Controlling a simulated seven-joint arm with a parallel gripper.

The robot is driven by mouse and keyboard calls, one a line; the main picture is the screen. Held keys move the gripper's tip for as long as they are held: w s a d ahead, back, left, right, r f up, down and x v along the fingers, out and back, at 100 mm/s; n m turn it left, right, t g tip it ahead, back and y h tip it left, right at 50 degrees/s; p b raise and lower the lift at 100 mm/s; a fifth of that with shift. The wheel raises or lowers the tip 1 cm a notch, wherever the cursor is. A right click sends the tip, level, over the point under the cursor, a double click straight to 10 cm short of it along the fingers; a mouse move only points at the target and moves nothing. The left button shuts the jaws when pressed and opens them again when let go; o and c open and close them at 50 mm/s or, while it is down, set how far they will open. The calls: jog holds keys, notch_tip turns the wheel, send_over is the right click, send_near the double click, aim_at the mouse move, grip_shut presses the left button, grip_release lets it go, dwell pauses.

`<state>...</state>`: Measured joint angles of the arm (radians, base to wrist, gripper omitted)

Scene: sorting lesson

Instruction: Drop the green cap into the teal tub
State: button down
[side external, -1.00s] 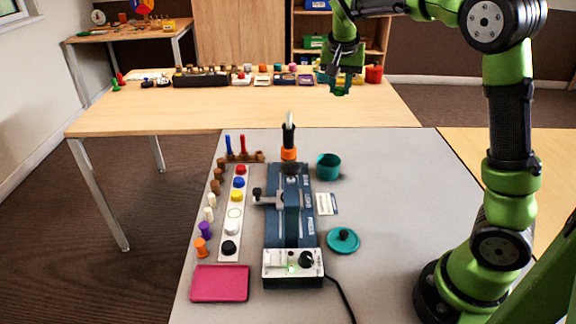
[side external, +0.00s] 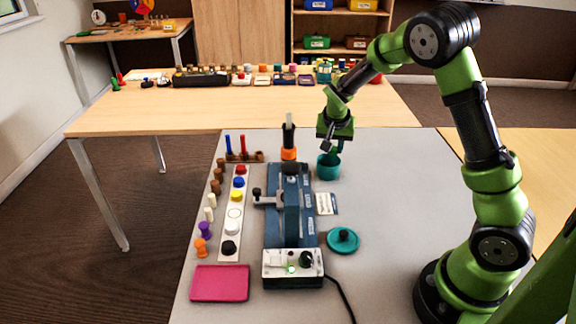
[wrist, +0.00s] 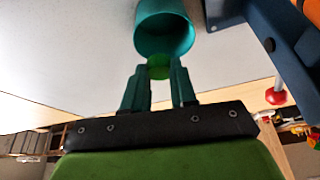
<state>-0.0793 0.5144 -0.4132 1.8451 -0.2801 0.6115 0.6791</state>
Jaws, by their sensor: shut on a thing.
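The teal tub (side external: 328,171) stands upright on the grey table, to the right of the blue machine. In the wrist view the tub's open mouth (wrist: 168,17) is just beyond my fingertips. My gripper (side external: 335,148) is directly over the tub in the side view, with its fingers close to the rim. The wrist view shows my gripper (wrist: 159,77) shut on the green cap (wrist: 158,68), which is between the fingertips and overlaps the tub's mouth in the picture. I cannot make out the cap in the side view.
The blue machine (side external: 288,215) with an orange-collared post (side external: 288,153) is close on the tub's left. A teal lid (side external: 343,240) and a small card (side external: 327,204) lie nearby. A strip of coloured caps (side external: 235,212) has a bare ring. Free table lies to the right.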

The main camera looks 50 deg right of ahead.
jog(key=shift+f, duration=0.7)
jog(key=c, duration=0.8)
grip_release()
jog(key=shift+r, duration=0.15)
jog(key=v, duration=1.6)
jog(key=shift+a+r, duration=0.25)
jog(key=shift+s, duration=0.1)
